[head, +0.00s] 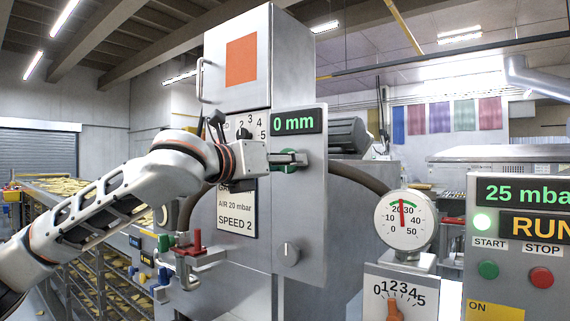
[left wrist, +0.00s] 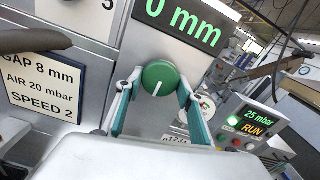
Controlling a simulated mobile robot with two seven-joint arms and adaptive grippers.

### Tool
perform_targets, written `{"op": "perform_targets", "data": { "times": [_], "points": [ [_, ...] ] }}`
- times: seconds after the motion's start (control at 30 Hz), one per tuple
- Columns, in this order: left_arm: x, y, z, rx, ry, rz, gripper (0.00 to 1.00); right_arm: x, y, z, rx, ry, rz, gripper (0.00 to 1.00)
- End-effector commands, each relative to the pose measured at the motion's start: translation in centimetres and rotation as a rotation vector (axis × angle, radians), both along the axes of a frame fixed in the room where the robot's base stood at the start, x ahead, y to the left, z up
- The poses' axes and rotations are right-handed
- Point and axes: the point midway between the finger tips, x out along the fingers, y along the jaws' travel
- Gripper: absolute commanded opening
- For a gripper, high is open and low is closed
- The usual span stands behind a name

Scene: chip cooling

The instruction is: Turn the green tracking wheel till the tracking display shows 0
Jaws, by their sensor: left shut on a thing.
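The green tracking wheel (left wrist: 160,78) is a round knob with a white mark, on the grey machine panel below the tracking display. In the head view the wheel (head: 286,166) is partly hidden behind my left gripper (head: 291,159). The tracking display (head: 295,121) reads 0 mm in green; it also shows in the left wrist view (left wrist: 187,20). My left gripper (left wrist: 156,104) is shut on the wheel, with one finger on each side of its rim. My right gripper is in neither view.
A sign (head: 237,209) reads AIR 20 mbar and SPEED 2. A grey knob (head: 289,253) sits lower on the panel. A round gauge (head: 404,220) stands to the right. A control box (head: 496,246) shows 25 mbar and RUN. A red-handled valve (head: 197,242) sticks out below my left arm.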

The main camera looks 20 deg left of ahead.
Motion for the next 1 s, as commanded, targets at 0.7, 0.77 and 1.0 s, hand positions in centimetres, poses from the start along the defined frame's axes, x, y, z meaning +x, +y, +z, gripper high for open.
{"op": "perform_targets", "data": {
  "times": [0.7,0.77,1.0],
  "points": [
    [0.0,0.0,-0.1,0.002,0.0,0.0,0.55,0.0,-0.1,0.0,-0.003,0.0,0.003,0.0],
    [0.0,0.0,0.0,0.002,0.0,0.0,0.55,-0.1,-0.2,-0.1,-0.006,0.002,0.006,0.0],
    [-2.1,0.8,0.1,0.002,-0.003,0.0,0.55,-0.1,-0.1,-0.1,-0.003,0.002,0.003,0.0]
  ]
}}
